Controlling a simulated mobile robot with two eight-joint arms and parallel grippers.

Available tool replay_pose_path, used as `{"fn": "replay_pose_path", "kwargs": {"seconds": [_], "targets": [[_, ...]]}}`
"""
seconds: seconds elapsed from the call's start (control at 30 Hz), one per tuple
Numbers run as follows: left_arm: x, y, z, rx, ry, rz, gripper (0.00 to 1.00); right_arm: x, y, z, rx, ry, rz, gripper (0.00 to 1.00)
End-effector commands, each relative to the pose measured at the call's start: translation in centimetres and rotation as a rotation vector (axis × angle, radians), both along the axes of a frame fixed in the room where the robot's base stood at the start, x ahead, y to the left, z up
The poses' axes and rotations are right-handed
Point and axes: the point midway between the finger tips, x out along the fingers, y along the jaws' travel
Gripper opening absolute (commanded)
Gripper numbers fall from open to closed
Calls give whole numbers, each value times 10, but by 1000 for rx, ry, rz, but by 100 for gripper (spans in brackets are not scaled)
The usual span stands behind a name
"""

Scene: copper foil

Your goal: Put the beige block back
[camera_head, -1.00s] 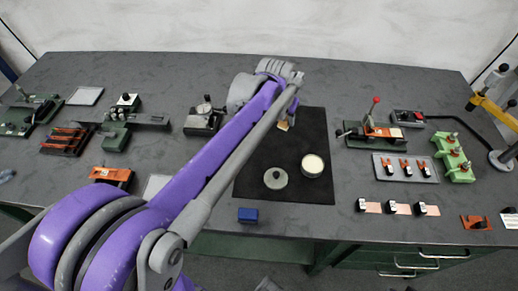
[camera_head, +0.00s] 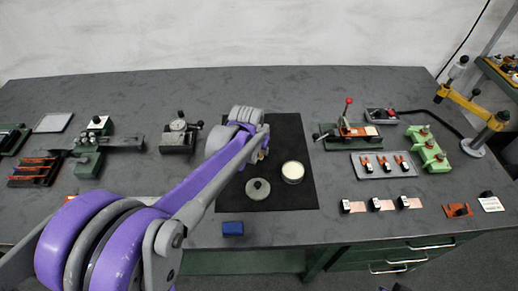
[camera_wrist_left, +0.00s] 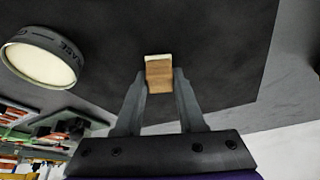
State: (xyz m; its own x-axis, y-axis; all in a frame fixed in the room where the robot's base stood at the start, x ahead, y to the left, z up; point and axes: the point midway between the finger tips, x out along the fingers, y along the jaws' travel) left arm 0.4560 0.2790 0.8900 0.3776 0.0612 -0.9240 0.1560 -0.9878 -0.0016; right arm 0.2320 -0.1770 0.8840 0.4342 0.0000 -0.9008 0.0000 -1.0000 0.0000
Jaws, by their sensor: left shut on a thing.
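The beige block (camera_wrist_left: 159,76) is between the fingertips of my left gripper (camera_wrist_left: 160,84) in the left wrist view. The gripper is shut on it, and the block's pale end shows past the fingers. In the head view my left gripper (camera_head: 263,150) is over the black mat (camera_head: 288,135), and my arm hides most of the block. I cannot tell whether the block touches the mat. My right gripper is in neither view.
A round open tin (camera_head: 292,172) and a grey-green lid with a knob (camera_head: 258,189) stand on the mat. A blue block (camera_head: 233,228) lies near the table's front edge. Fixtures and a tray (camera_head: 384,164) with orange clips stand at right. The mat's back right is clear.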

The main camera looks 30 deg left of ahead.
Motion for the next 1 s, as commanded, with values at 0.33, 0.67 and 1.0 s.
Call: {"fn": "replay_pose_path", "kwargs": {"seconds": [0.33,0.67,1.0], "targets": [[0,0,-3,0,0,0,67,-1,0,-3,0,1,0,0],[0,0,-1,0,0,0,68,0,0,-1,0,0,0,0],[-21,-3,52,0,0,1,68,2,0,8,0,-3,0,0]]}}
